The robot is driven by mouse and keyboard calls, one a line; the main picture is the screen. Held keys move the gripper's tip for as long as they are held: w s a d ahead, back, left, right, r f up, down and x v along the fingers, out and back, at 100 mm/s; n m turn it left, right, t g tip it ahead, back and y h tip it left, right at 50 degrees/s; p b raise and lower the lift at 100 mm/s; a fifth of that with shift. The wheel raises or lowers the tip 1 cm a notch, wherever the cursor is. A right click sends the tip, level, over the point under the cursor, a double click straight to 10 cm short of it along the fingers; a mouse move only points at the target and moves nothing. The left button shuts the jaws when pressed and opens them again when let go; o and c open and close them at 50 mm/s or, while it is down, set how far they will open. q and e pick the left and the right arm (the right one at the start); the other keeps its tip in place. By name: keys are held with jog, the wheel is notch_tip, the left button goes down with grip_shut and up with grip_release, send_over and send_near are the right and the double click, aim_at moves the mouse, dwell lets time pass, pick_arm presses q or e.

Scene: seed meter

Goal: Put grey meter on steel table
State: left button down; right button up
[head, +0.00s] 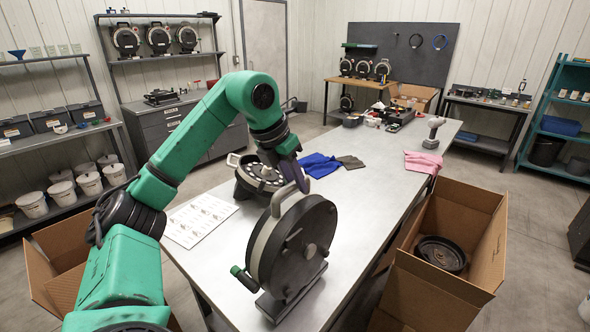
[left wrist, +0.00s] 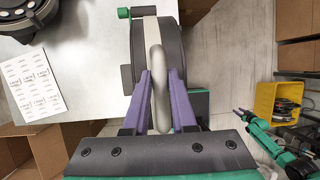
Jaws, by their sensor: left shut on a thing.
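The grey meter (head: 290,245), a round dark disc housing with a pale rim, a green-gripped crank and a flat foot, stands upright at the near end of the steel table (head: 370,205). My left gripper (head: 300,180) is over its top, shut on its loop handle. In the left wrist view, the purple fingers of my left gripper (left wrist: 158,100) flank the pale handle of the meter (left wrist: 157,60). I cannot tell whether the foot touches the tabletop.
A second round meter (head: 260,175) lies on the table behind, beside a printed sheet (head: 200,220). Blue cloth (head: 320,165), pink cloth (head: 422,162) and a grey tool (head: 433,133) are farther back. An open carton (head: 455,215) with a dark disc stands right of the table.

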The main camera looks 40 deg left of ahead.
pick_arm(q)
notch_tip(320, 180, down, 2)
jog(key=shift+d+f, duration=0.1)
jog(key=c, duration=1.1)
grip_release()
jog(key=shift+s+f+b, duration=0.15)
jog(key=shift+f+b, duration=0.1)
jog(key=shift+b, duration=0.05)
jog(key=shift+c, duration=0.2)
jog(key=o, duration=0.4)
jog(key=shift+d+r, duration=0.1)
jog(key=shift+d, duration=0.05)
jog(key=p+v, duration=0.3)
jog(key=v, duration=0.9)
jog(key=shift+s, duration=0.15)
